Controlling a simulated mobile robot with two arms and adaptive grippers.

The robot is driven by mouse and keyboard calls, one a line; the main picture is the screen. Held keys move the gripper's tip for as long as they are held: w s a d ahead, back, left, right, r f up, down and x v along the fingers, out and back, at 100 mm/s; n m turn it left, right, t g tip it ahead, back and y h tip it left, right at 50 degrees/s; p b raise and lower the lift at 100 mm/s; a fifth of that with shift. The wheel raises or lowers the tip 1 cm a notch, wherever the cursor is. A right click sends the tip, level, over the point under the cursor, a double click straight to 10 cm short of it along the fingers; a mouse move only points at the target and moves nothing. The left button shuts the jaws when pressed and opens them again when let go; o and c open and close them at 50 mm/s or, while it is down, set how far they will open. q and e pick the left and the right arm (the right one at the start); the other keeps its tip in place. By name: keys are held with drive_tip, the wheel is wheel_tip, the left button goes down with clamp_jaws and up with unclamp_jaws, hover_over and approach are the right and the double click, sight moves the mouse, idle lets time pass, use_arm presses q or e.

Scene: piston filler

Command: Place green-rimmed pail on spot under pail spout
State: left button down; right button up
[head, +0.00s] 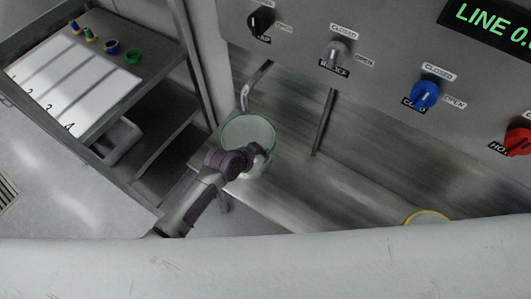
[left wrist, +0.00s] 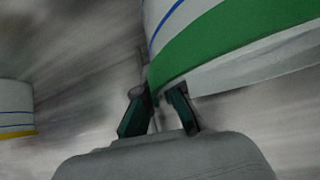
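The green-rimmed pail (head: 249,133), whitish with a thin green rim, is at the left end of the steel bench, just below a bent spout (head: 246,95). Whether its base touches the bench is hidden. My left gripper (head: 260,161) is at its near right rim. In the left wrist view the pail (left wrist: 225,45) fills the upper right, with a broad green band and a blue line. My left fingers (left wrist: 158,98) are at the band's edge with a small gap between the tips; whether they pinch the wall is unclear. My right gripper is not in view.
A yellow-rimmed pail (head: 427,217) stands on the right of the bench (head: 330,190), partly hidden. It also shows in the left wrist view (left wrist: 16,110). A panel with knobs (head: 336,52) overhangs the bench. A cart (head: 150,90) stands left. The bench middle is clear.

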use_arm(q)
drive_tip(key=c, duration=1.8)
unclamp_jaws()
drive_tip(key=shift+f, duration=0.15)
drive_tip(key=o, duration=0.5)
drive_tip(key=shift+r, duration=0.3)
drive_tip(key=v, duration=1.2)
